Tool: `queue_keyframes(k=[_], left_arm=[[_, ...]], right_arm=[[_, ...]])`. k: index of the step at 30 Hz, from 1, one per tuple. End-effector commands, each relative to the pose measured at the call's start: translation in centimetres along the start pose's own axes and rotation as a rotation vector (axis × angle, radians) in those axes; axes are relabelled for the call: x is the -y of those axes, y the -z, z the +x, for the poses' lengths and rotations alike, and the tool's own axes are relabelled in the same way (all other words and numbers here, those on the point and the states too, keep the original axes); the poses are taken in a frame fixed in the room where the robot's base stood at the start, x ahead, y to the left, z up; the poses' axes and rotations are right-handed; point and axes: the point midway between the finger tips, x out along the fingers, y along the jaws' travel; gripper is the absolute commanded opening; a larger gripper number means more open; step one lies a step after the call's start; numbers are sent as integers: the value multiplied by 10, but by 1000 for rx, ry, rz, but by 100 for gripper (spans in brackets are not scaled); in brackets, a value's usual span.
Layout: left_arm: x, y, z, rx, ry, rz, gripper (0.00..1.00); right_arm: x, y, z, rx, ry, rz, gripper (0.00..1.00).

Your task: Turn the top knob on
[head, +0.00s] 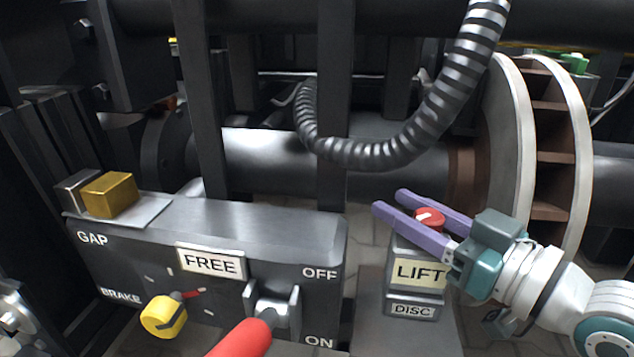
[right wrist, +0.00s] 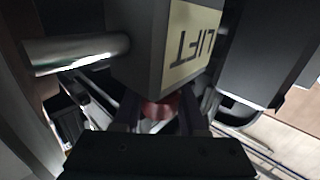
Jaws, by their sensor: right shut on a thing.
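A red knob (head: 429,217) sits on top of the grey box labelled LIFT (head: 404,250). My right gripper (head: 414,202) comes in from the right, and its two purple fingers are shut on the red knob, one on each side. In the right wrist view the red knob (right wrist: 158,108) shows between the fingers, below the LIFT label (right wrist: 190,45). A white mark shows on the knob's top in the head view. My left gripper is not in view.
A grey panel (head: 250,222) at left carries a FREE plate, a yellow knob (head: 163,316) by BRAKE, a gold block (head: 109,195), and a red-handled lever (head: 245,338) by OFF and ON. A ribbed hose (head: 400,146) and brake disc (head: 512,120) stand behind the LIFT box.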

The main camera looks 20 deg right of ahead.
Motion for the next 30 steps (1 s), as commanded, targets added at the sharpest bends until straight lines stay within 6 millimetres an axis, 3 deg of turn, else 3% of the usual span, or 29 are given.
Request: queue_keyframes(k=[1, 9, 18, 22, 30], left_arm=[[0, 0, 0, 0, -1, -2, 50], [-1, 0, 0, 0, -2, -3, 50], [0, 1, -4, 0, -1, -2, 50], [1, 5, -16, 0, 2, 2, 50], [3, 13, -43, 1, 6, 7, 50]], right_arm=[[0, 0, 0, 1, -1, 1, 42], [0, 0, 0, 0, -1, 0, 72], [0, 1, -4, 0, -1, 0, 72], [0, 4, -21, 5, -1, 0, 72], [0, 4, -76, 6, -2, 0, 72]])
